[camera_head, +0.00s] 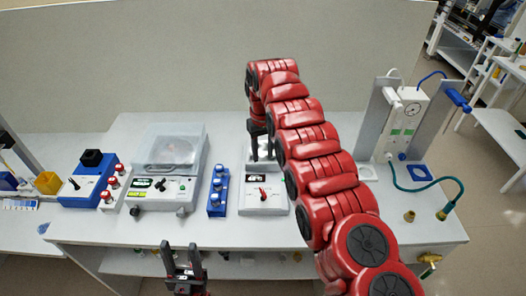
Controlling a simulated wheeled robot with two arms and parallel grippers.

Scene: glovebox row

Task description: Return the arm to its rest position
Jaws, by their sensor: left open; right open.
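My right arm (318,165) is red and reaches from the lower right up over the bench. Its dark gripper (262,150) points down over the back of a white device with a red knob (263,194). The arm hides part of that area, and I cannot tell whether the fingertips touch anything. My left gripper (182,258) is open and empty, low in front of the bench's front edge, with its fingers pointing up.
On the white bench (225,135) stand a clear-lidded device (172,150), a blue rack (218,190), a blue box (88,185) and red-capped vials (115,175). At right is a gauge unit (405,120) with a green hose (425,187). A grey panel (200,60) closes the back.

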